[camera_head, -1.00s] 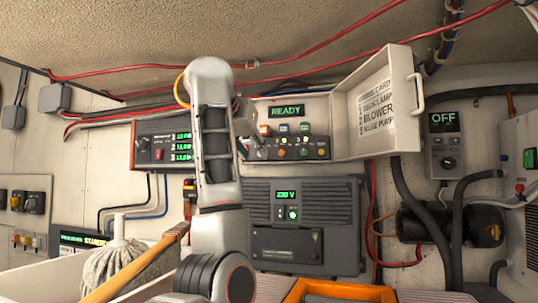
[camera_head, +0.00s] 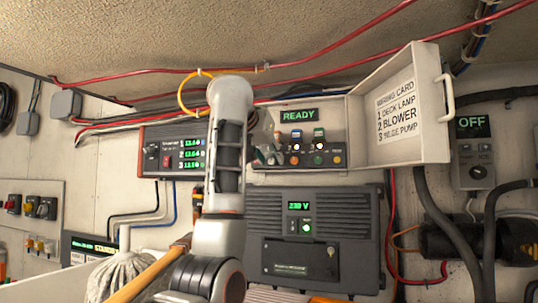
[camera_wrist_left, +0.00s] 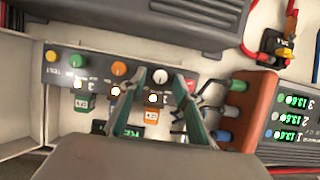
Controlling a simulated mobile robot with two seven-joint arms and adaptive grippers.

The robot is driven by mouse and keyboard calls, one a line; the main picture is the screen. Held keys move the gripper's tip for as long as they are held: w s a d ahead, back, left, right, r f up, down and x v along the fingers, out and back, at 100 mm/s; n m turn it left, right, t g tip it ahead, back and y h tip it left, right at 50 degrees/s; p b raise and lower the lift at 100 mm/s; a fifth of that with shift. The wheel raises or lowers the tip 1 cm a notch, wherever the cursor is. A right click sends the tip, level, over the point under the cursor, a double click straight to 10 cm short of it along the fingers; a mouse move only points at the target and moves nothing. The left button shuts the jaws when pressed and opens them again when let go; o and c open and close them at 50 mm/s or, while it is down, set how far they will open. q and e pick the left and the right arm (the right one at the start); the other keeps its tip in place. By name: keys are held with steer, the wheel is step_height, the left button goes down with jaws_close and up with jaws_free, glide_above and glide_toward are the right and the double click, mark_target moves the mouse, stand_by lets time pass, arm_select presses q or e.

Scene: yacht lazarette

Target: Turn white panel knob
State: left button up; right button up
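The white panel knob (camera_wrist_left: 160,76) shows in the left wrist view at the end of a row of coloured knobs on a dark panel (camera_wrist_left: 100,72). My left gripper (camera_wrist_left: 158,84) is open, with one fingertip on each side of the knob. I cannot tell whether they touch it. In the head view my left gripper (camera_head: 268,152) is at the left end of the panel, inside the open white box below the READY display (camera_head: 299,115). There the white knob is hidden by the gripper. My right gripper is not in view.
The box's open lid (camera_head: 399,105), with a labelled card, stands to the right. A grey 230 V unit (camera_head: 315,235) is below. A red-and-grey meter unit (camera_head: 172,150) is close on the left. A mop (camera_head: 122,275) stands at lower left.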

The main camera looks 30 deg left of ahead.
arm_select(q)
steer(key=shift+w+f, duration=0.1)
jaws_close()
steer(key=shift+n, duration=0.3)
steer(key=shift+a+n+t+h+b, duration=0.15)
steer(key=shift+n+t+h+b, duration=0.25)
steer(key=shift+n+h+b, duration=0.7)
steer(key=n+h, duration=0.1)
steer(key=n, duration=0.1)
steer(key=shift+a+n+t+b, duration=0.15)
steer(key=shift+n+t+b, duration=0.15)
steer(key=shift+t, duration=0.1)
steer(key=shift+a+f+n+h, duration=0.1)
steer(key=shift+n+h, duration=0.2)
steer(key=shift+n, duration=0.1)
